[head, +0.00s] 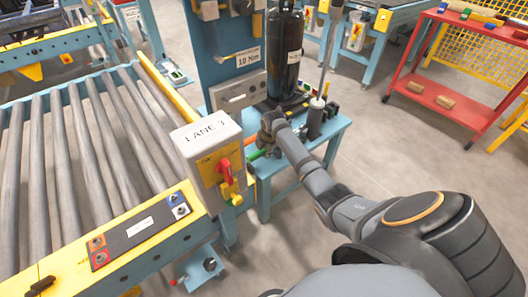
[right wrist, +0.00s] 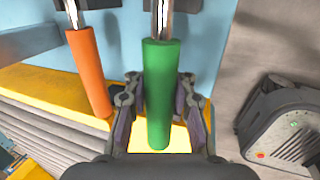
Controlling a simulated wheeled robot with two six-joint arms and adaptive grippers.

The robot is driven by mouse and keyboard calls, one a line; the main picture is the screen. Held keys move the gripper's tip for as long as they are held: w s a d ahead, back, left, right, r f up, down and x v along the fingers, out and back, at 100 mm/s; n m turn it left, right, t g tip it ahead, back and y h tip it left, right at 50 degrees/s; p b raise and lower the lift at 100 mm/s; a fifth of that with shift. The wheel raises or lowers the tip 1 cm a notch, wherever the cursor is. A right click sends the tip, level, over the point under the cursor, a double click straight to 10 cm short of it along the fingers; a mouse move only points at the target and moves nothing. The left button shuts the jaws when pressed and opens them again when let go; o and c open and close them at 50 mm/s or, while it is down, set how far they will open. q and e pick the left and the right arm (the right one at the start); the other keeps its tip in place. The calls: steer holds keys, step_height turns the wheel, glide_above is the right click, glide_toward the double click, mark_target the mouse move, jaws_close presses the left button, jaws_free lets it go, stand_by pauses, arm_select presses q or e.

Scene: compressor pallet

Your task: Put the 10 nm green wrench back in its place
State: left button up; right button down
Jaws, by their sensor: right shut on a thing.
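The green wrench (right wrist: 157,95) stands nearly upright in the right wrist view, with a green handle and a metal shaft running out of the top of the picture. My right gripper (right wrist: 160,118) has its fingers on both sides of the green handle and is shut on it. In the head view my right gripper (head: 264,142) is beside the blue stand, and a bit of the green handle (head: 257,154) shows by it. A "10 Nm" label (head: 248,57) is on the blue tool board (head: 222,70). The wrench's upper end is hidden. My left gripper is not in view.
An orange-handled tool (right wrist: 88,72) hangs just left of the green one. A black cylinder (head: 285,55) stands on the blue bench (head: 331,126). The "LANE 3" box (head: 207,150) and roller conveyor (head: 90,150) are at left. A red cart (head: 440,100) stands right; the floor between is clear.

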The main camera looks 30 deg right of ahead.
steer(key=shift+f+b, duration=0.3)
steer(key=shift+f, duration=0.65)
stand_by(0.6)
steer(key=c, duration=1)
jaws_free()
steer(key=shift+f, duration=0.1)
steer(key=v, duration=1.2)
